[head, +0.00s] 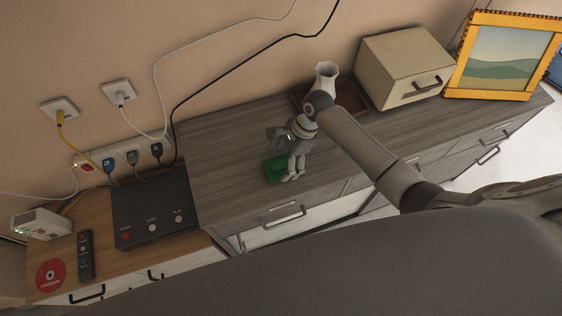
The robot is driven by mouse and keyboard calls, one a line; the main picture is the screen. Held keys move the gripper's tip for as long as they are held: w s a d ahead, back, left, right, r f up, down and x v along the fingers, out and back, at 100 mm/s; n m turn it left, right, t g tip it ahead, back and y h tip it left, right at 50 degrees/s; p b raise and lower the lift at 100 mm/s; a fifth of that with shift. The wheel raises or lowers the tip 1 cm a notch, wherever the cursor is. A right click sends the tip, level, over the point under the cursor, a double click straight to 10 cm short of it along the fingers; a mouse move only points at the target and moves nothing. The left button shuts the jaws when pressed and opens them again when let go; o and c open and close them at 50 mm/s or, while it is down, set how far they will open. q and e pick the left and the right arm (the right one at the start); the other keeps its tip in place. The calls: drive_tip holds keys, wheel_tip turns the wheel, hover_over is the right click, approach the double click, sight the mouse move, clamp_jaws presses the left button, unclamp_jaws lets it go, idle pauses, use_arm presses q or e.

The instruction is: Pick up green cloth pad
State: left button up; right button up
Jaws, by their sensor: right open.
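The green cloth pad (275,168) lies on the grey wooden dresser top, near its front edge, in the head view. My right gripper (283,156) is open just over the pad. One finger reaches down across the pad's right side and hides part of it; the other is further back, to the upper left. I cannot tell whether the fingers touch the pad. My left gripper is not in view.
A white vase (326,74) stands behind my right arm, beside a beige box (402,66) with a handle. A framed picture (502,57) is at the far right. A black device (152,208) sits on the lower cabinet at left, with cables above. The dresser top left of the pad is clear.

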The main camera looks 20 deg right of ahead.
drive_tip(key=shift+x, duration=0.85)
drive_tip(key=c, duration=1.1)
drive_tip(key=shift+w+r, duration=0.1)
drive_tip(key=shift+r, duration=0.05)
drive_tip(key=shift+r+b, duration=0.35)
drive_tip(key=shift+r, duration=0.1)
wheel_tip(320, 180, up, 2)
drive_tip(key=shift+r+b, duration=0.1)
drive_tip(key=shift+b, duration=0.45)
drive_tip(key=s+a+r+b, duration=0.1)
drive_tip(key=s+r, duration=0.2)
drive_tip(key=s, duration=0.1)
drive_tip(key=s+a+r+b, duration=0.1)
drive_tip(key=s+r, duration=0.2)
drive_tip(key=s, duration=0.2)
drive_tip(key=s+a+r+b, duration=0.2)
drive_tip(key=s+r, duration=0.1)
drive_tip(key=s, duration=0.1)
drive_tip(key=shift+s+r, duration=0.25)
drive_tip(key=shift+r, duration=0.1)
